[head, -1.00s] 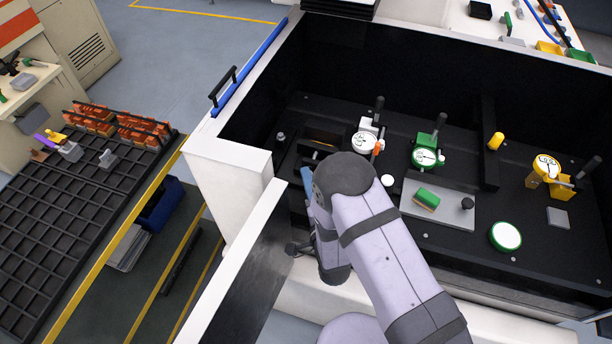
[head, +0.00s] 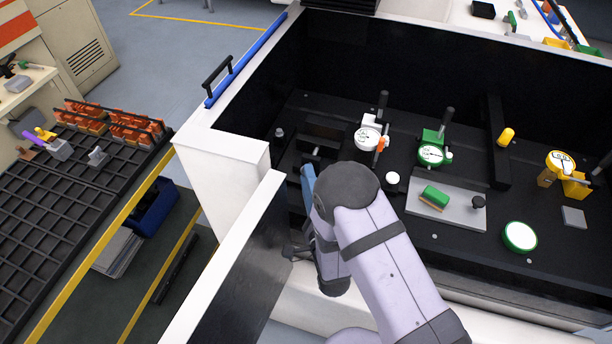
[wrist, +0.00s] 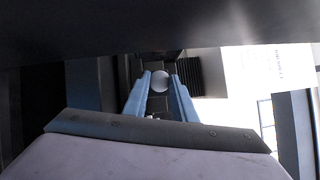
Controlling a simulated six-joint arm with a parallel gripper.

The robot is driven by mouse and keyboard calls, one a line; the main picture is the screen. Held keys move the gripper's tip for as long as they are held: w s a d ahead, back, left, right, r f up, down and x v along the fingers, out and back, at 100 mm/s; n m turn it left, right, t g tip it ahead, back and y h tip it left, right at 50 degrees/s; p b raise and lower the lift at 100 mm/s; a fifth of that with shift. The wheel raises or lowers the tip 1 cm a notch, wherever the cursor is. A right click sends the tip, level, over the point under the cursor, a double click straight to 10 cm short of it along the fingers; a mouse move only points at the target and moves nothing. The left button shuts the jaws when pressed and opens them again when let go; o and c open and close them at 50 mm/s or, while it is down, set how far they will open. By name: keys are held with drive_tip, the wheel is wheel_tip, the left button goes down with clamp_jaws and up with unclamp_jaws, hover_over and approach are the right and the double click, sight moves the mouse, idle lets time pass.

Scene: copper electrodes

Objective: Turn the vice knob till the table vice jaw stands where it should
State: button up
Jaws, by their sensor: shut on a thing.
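The table vice (head: 326,128) is a dark block set in the black bench floor, left of the white dial gauge. My arm covers its near side, so the jaw gap is hard to read. My gripper (head: 308,182) is in front of the vice, with a blue finger showing beside my arm. In the wrist view, the two blue fingers of my gripper (wrist: 160,76) stand on either side of a pale round knob (wrist: 160,85) and are shut on it. The knob is hidden in the head view.
A white dial gauge (head: 368,139), a green dial gauge (head: 431,155) and a yellow dial gauge (head: 561,162) stand to the right. A grey plate (head: 455,212) holds a green block (head: 435,196). The white bench wall (head: 222,160) is close on the left.

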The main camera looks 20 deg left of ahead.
drive_tip(key=o, duration=0.8)
drive_tip(key=shift+s, duration=0.15)
drive_tip(key=shift+s, duration=0.9)
